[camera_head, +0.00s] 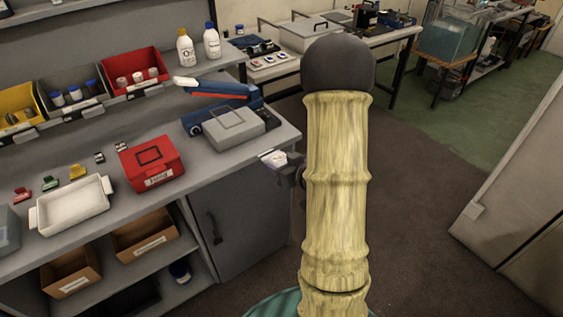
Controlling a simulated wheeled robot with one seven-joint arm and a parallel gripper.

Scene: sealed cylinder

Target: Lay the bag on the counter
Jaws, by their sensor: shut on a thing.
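My gripper (290,168) shows only in part, dark, at the left side of my arm, which hides the rest of it. It is shut on a small whitish bag (275,159) with a darker patch. The bag sticks out to the left of my arm, by the right end of the counter. The grey counter (107,216) runs along the left. I cannot tell whether the bag touches the counter's edge.
On the counter are a red case (152,163), a white tray (73,206) and a blue-and-grey device (222,115) near the right end. Red (134,72) and yellow (20,104) bins and two white bottles (186,47) stand behind. Bare counter lies between the case and device.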

